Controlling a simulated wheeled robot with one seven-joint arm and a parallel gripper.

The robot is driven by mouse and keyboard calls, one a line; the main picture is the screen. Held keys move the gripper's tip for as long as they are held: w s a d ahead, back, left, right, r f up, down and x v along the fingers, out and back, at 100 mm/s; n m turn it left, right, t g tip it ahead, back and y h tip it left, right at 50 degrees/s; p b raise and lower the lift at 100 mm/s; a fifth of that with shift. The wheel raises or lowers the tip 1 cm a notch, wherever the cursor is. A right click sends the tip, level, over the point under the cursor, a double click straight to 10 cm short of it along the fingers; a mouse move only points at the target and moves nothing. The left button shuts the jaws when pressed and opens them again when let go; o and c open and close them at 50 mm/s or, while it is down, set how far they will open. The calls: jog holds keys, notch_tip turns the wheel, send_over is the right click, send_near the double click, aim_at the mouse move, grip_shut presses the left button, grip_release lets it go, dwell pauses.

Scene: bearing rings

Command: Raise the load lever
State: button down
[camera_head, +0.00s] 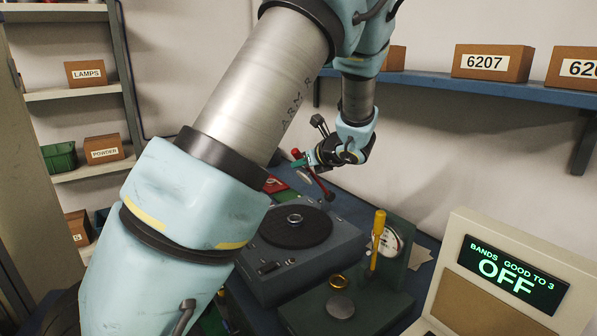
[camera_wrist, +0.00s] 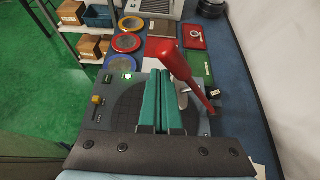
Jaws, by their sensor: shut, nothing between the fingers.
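A red lever (camera_wrist: 190,75) with a thick red grip rises from the right side of the grey turntable machine (camera_wrist: 105,85). In the wrist view it slants up and left, its grip end near my fingertips. My gripper (camera_wrist: 160,74) is shut and empty, its two green fingers side by side over the dark round platter, just left of the lever. In the head view, the lever (camera_head: 318,182) slopes from its dark pivot up toward my gripper (camera_head: 300,162). I cannot tell whether the fingers touch it.
A dark green stand with a yellow handle (camera_head: 378,240) and a dial gauge (camera_head: 390,240) is right of the machine. A display (camera_head: 513,275) reads "BANDS GOOD TO 3 OFF". Ring trays (camera_wrist: 127,42) lie beyond the machine. A blue shelf (camera_head: 450,87) with boxes is on the wall.

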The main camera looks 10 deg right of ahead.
jog(key=w+d+r+m+y+p, duration=0.1)
jog(key=w+d+r+m+y, duration=0.1)
jog(key=d, duration=0.2)
jog(key=w+d+r+m+g+y+p, duration=0.1)
jog(key=w+d+m+y, duration=0.1)
jog(key=d, duration=0.2)
jog(key=w+d+r+m+y+p, duration=0.1)
jog(key=w+d+r+m+y, duration=0.1)
jog(key=d, duration=0.2)
jog(key=shift+d+r+m, duration=0.25)
jog(key=shift+r+m, duration=0.1)
jog(key=shift+m, duration=0.05)
jog(key=shift+s+d+r, duration=0.1)
jog(key=shift+d+r, duration=0.05)
jog(key=shift+d, duration=0.05)
jog(key=b+v, duration=0.3)
jog(key=v, duration=0.4)
jog(key=shift+a+g, duration=0.15)
jog(key=shift+g, duration=0.15)
jog(key=shift+s+a, duration=0.1)
